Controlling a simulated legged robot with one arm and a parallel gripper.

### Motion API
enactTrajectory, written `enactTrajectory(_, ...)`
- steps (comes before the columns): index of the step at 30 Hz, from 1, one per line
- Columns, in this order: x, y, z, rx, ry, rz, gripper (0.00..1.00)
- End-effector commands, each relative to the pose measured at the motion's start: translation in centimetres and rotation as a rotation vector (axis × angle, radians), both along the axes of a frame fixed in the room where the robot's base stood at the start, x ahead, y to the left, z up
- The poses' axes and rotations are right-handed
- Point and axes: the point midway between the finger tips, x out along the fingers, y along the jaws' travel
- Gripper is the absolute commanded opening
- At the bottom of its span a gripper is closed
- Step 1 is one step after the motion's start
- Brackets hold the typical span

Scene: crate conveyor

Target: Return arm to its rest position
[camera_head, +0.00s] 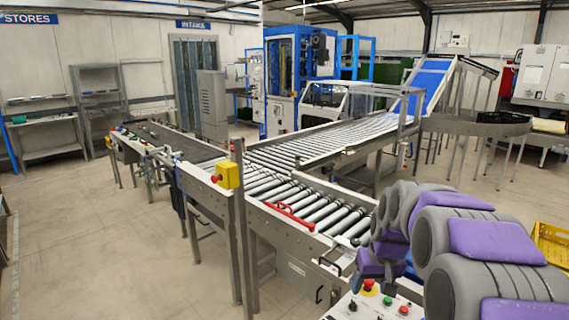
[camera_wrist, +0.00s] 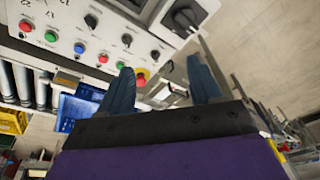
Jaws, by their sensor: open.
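My gripper (camera_wrist: 161,63) is open in the wrist view. Its two dark blue-grey fingers stand apart, and nothing is held between them. A control panel (camera_wrist: 70,40) with red, green and blue buttons and black knobs lies beyond the fingers. A red and yellow stop button (camera_wrist: 142,77) shows between them. In the head view my grey and purple arm is folded at the lower right. The gripper's fingers cannot be made out there. The control panel (camera_head: 340,311) shows at the bottom edge, below the arm.
A roller conveyor (camera_head: 270,160) runs across the middle, with a red bar (camera_head: 290,216) on it and a yellow stop box (camera_head: 227,175) on a post. A yellow crate (camera_head: 550,245) stands at the right. A blue crate (camera_wrist: 82,106) shows at wrist-view left. The left floor is clear.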

Motion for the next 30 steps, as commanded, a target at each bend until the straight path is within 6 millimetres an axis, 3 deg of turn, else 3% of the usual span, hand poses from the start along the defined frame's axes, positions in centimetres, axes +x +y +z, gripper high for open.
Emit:
enactTrajectory(6, -7.6, 2.7, 0.6, 0.000, 0.074, 0.008, 0.64)
enactTrajectory(15, -18.5, 5.2, 0.0, -0.008, 0.188, 0.008, 0.64)
enactTrajectory(24, -29.3, 6.5, -1.7, -0.028, 0.293, 0.000, 0.64)
enactTrajectory(30, -34.8, 6.7, -3.0, -0.041, 0.345, -0.009, 0.64)
